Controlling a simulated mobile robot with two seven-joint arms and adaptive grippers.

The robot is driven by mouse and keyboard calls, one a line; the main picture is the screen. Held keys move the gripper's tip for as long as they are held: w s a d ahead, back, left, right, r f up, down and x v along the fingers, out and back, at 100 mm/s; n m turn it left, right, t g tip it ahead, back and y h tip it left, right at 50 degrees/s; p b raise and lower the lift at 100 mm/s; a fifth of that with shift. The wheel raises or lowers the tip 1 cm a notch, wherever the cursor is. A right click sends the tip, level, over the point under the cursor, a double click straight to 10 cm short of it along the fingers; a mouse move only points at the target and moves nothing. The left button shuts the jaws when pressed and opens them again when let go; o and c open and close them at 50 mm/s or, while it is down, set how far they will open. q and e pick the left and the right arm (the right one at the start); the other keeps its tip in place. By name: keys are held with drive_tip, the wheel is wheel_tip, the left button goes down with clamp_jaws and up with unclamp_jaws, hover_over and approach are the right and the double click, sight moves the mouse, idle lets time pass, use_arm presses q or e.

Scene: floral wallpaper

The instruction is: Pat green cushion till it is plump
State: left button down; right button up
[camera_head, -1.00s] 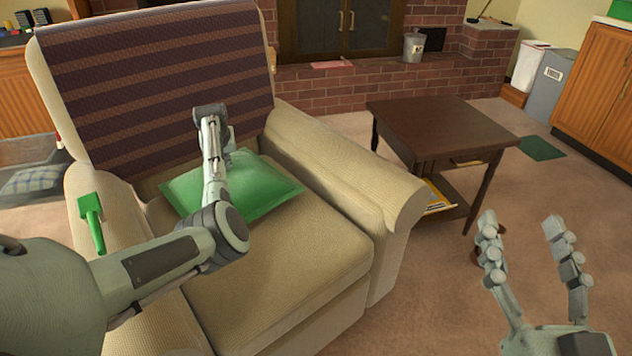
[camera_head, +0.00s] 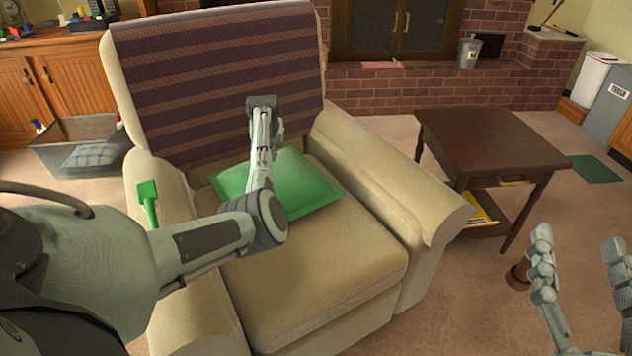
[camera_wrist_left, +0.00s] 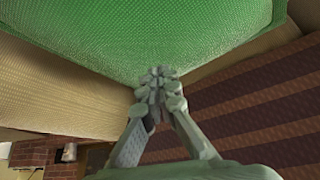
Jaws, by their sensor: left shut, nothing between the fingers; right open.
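The green cushion (camera_head: 305,182) lies on the seat of the beige armchair (camera_head: 345,250), near its backrest. Part of it is hidden behind my left arm. In the left wrist view the cushion (camera_wrist_left: 150,35) fills the top. My left gripper (camera_wrist_left: 157,82) is shut and empty, with its fingertips at the cushion's edge in that view. I cannot tell whether they touch it. My right gripper (camera_head: 578,242) is open and empty at the lower right, away from the chair, partly cut off by the frame.
A striped brown cover (camera_head: 215,75) hangs on the backrest. A green object with a handle (camera_head: 148,203) is at the left armrest. A dark wooden side table (camera_head: 495,140) stands right of the chair. A brick hearth (camera_head: 400,90) is behind. Carpet is open between table and hearth.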

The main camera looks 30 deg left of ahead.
use_arm(q)
wheel_tip(320, 180, up, 4)
drive_tip(key=p, duration=0.3)
drive_tip(key=shift+f+p, duration=0.15)
drive_tip(key=shift+p, duration=0.2)
drive_tip(key=shift+r, duration=1.2)
